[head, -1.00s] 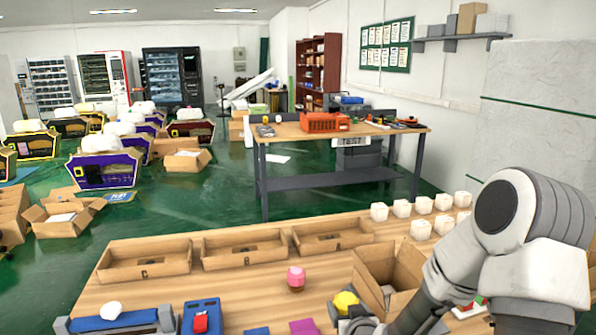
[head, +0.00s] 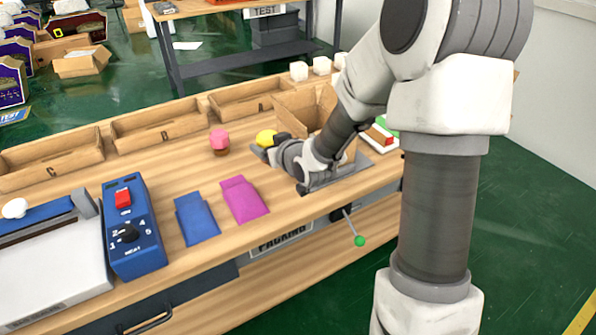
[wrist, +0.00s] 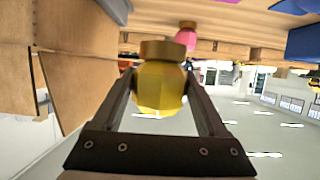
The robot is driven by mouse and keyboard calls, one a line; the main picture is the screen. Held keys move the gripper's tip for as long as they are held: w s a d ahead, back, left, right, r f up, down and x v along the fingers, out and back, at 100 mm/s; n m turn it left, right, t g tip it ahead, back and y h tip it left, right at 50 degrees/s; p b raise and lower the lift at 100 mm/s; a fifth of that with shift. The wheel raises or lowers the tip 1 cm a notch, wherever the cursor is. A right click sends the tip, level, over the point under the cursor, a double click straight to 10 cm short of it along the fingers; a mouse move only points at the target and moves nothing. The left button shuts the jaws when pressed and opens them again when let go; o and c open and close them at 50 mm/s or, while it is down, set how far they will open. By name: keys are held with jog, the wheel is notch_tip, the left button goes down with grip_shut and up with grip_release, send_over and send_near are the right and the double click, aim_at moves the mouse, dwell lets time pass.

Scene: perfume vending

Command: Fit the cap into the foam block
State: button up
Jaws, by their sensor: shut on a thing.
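A yellow faceted cap (wrist: 160,88) with a brown round collar (wrist: 163,51) is between the two fingers of my gripper (wrist: 160,80), which is shut on it. The wrist view is upside down, so the collar is on the cap's table side. In the head view the yellow cap (head: 265,137) is by my gripper (head: 277,146), left of an open cardboard box. A pink cap (head: 219,136) on a brown base stands apart to the left; it also shows in the wrist view (wrist: 186,38). I cannot tell which thing is the foam block.
The open cardboard box (head: 290,108) stands behind my gripper. White blocks (head: 299,70) line the back edge, partly hidden by my arm. Cardboard trays (head: 155,125) line the left back. Blue (head: 196,218) and magenta (head: 243,200) pouches lie in front, near a blue control box (head: 133,230).

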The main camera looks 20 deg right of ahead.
jog(key=shift+w+b, duration=0.2)
jog(key=shift+b, duration=0.3)
notch_tip(320, 180, down, 10)
jog(key=b, duration=0.3)
jog(key=shift+f, duration=0.15)
jog(key=o, duration=1.3)
